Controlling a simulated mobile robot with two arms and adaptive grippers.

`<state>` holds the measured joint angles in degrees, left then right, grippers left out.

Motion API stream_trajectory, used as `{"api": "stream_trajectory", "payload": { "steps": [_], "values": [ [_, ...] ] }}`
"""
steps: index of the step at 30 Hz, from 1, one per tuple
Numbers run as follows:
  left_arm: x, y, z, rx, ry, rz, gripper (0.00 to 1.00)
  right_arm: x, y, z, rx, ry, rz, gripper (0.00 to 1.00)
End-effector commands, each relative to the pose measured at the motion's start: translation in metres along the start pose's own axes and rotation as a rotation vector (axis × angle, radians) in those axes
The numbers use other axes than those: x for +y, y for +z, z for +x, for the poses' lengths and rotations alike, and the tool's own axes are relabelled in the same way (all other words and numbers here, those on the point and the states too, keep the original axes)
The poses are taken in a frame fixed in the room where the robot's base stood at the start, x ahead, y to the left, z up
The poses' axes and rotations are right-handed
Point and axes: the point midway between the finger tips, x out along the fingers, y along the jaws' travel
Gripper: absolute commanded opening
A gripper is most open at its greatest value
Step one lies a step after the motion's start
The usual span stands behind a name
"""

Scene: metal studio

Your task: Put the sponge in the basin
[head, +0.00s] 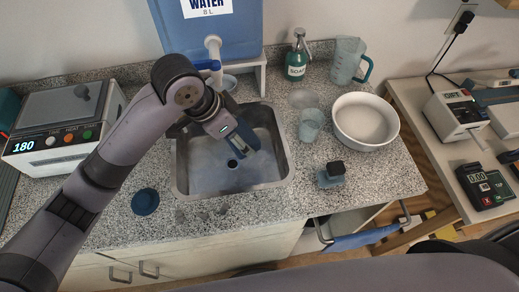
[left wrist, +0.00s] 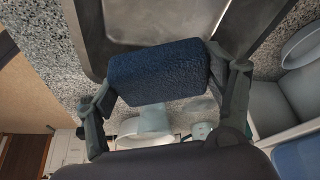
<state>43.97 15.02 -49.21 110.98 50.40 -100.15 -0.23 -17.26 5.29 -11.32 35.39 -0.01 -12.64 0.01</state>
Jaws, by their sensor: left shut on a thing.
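My left gripper (head: 243,143) is over the steel sink (head: 205,178) in the head view. It is shut on the sponge, a dark blue rough-surfaced block (left wrist: 157,72) that spans between its two fingers in the left wrist view. In the head view the sponge is mostly hidden by the fingers, with a little blue showing. A round white basin (head: 366,145) stands on the speckled counter to the right of the sink, apart from my gripper and empty as far as I can see. My right gripper is out of view.
Behind are a soap bottle (head: 297,55), a pitcher (head: 347,60) and a blue water tank (head: 225,35). A round blue lid (head: 145,201) lies left of the sink.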

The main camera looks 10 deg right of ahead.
Motion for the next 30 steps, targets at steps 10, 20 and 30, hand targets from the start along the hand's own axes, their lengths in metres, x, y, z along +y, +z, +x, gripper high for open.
{"api": "stream_trajectory", "payload": {
  "steps": [10, 20, 30],
  "values": [
    [0.002, 0.03, 0.065, -0.007, 0.003, -0.005, 0.45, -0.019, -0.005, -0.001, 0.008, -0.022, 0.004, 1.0],
    [-0.005, 0.052, 0.128, -0.002, -0.004, -0.002, 0.45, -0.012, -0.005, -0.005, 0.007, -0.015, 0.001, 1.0],
    [-0.044, 0.037, 0.133, -0.002, -0.002, -0.001, 0.45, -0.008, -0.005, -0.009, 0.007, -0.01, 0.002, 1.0]
  ]
}}
